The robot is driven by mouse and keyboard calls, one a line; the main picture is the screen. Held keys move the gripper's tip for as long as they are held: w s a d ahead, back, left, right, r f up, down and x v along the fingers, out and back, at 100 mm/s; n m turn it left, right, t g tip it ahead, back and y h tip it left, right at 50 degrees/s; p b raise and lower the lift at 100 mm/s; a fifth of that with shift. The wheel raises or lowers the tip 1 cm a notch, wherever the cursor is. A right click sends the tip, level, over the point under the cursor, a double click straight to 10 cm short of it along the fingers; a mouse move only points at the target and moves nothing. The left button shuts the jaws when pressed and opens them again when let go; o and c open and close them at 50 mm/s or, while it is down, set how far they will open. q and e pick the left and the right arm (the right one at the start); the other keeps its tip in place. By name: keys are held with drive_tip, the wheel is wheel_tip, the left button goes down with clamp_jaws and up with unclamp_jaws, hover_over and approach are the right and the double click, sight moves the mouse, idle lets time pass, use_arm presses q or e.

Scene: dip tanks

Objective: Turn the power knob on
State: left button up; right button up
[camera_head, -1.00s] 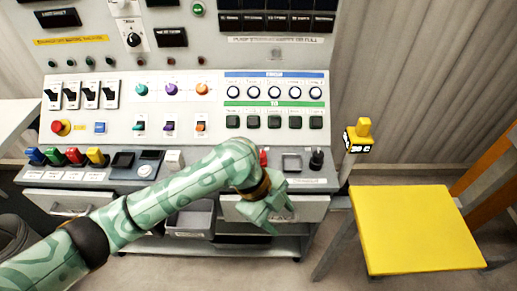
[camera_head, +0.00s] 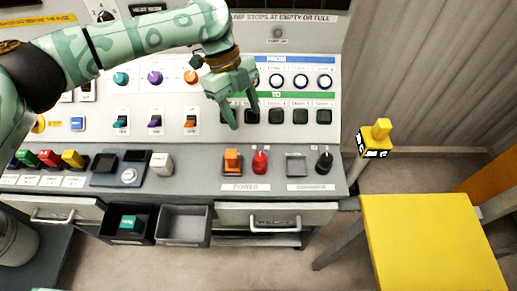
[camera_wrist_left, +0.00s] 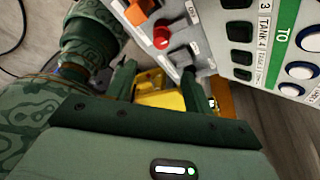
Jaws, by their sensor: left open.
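The red power knob (camera_head: 260,162) stands on the console's front ledge, above a label reading POWER (camera_head: 245,187). An orange switch (camera_head: 232,161) sits just left of it. My left gripper (camera_head: 242,112) is open and empty, above and behind the knob in the head view, in front of the row of dark green buttons. In the left wrist view the red knob (camera_wrist_left: 162,38) and the orange switch (camera_wrist_left: 141,11) show beyond the open fingers (camera_wrist_left: 158,72). The gripper does not touch the knob. My right gripper is not in view.
Right of the knob are a grey square switch (camera_head: 296,166) and a black knob (camera_head: 324,162). Left are a white switch (camera_head: 162,164) and coloured levers (camera_head: 72,159). Drawers (camera_head: 275,214) and open bins (camera_head: 183,226) lie below. A yellow stool (camera_head: 425,235) stands right.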

sight(259, 156)
use_arm(q)
drive_tip(key=b+x, duration=0.2)
drive_tip(key=x, duration=1)
drive_tip(key=shift+w+f+b, duration=0.1)
drive_tip(key=shift+w+b, duration=0.05)
drive_tip(key=shift+b, duration=0.15)
drive_tip(key=shift+d+f, duration=0.1)
drive_tip(key=shift+f, duration=0.4)
drive_tip(key=shift+s, duration=0.25)
drive_tip(key=c, duration=1)
